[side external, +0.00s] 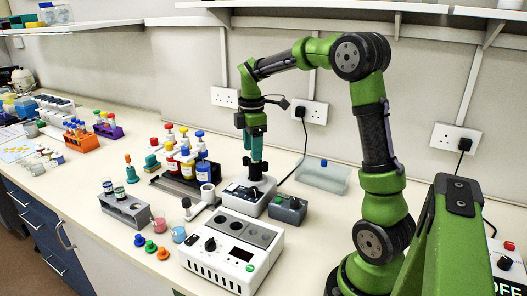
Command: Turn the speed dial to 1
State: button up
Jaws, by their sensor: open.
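Which control is the speed dial is not clear, and no scale marks or numbers can be read. A black knob (210,244) shows on the larger white block unit (218,273) in front, apart from my gripper. A small grey box (288,209) right of the small unit also carries little controls.
Left of the small unit stand a white pipe-like piece (208,193) and a black rack (178,188) of colour-capped bottles. A grey tube block (126,210) and loose coloured caps (150,246) lie further left. A clear tray (323,176) is behind.

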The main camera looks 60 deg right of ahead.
aim_at(253, 189)
notch_tip(253, 189, down, 13)
jog(key=shift+f, duration=0.1)
jog(key=shift+c, duration=0.5)
jog(key=c, duration=1)
